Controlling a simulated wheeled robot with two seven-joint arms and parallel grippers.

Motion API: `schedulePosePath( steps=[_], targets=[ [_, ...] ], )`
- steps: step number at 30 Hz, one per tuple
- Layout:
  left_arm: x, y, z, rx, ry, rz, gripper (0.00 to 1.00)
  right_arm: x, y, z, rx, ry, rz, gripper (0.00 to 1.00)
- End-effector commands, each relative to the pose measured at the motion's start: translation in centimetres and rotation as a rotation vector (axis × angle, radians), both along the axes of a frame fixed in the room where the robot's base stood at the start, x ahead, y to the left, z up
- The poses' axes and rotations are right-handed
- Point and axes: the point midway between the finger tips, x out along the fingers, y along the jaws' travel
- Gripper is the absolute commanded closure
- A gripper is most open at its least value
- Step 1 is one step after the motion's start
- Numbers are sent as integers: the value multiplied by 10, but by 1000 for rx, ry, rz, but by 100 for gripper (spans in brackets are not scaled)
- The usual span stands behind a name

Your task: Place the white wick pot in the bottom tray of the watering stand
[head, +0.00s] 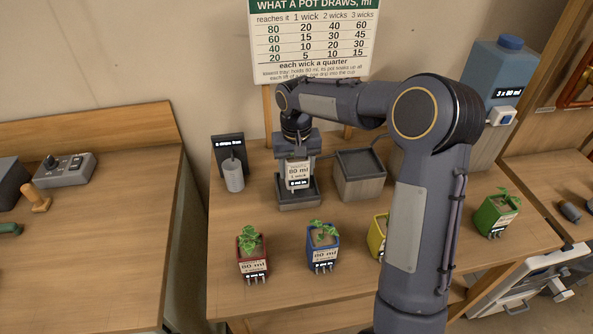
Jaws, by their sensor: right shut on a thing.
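My right gripper (297,155) is shut on the white wick pot (298,177), whose front label reads 80 ml, 1 wick. The pot is upright, and the gripper hides its top. It is at the low dark tray (299,204) of the watering stand, with the tray's rim around its lower end in the picture. I cannot tell whether its base touches the tray floor. A taller grey block (358,181) with a dark tray top stands just right of it. My arm hides what stands further right. My left gripper is not in view.
Red (253,264), blue (322,256), yellow (377,236) and green (494,219) pots stand along the table front; my arm partly covers the yellow one. A grey cup (233,176) and small dark sign are left of the tray. A blue-grey water tank (493,75) stands back right.

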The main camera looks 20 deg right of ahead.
Motion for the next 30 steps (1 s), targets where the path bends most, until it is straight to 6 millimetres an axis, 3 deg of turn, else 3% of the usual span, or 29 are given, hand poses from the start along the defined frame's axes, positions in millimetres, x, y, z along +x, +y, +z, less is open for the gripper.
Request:
schedulePosePath(
  steps=[3,14,15,19,30],
  targets=[
    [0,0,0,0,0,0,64,-1,0,-16,0,1,1,74],
    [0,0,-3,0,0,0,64,-1,0,-21,0,0,1,74],
    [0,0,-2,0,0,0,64,-1,0,-21,0,0,1,43],
    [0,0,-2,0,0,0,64,-1,0,-20,0,0,1,26],
    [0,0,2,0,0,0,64,-1,0,-14,1,-1,1,24]
  ],
)
